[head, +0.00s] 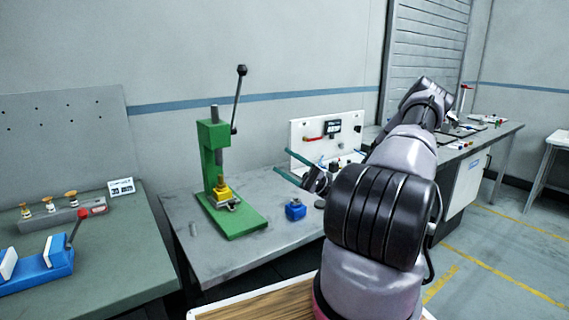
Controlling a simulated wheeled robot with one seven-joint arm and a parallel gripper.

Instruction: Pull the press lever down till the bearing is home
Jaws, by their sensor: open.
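The green press (216,180) stands on the grey bench at the centre left. Its press lever (238,100) is a dark rod with a black ball knob, pointing up and leaning slightly right. A yellow block (221,193) sits on the press base under the ram. The bearing is too small to make out for sure. My gripper (283,164) is to the right of the press, lower than the lever knob and apart from it. Its two green fingers point left and are open, with nothing seen between them. My arm hides part of the bench behind it.
A small blue block (295,210) sits on the grey bench (250,255) right of the press. A white panel (310,130) with a red-handled part stands behind my gripper. At left, a green bench (115,250) holds a blue vise (45,268). The air between gripper and lever looks clear.

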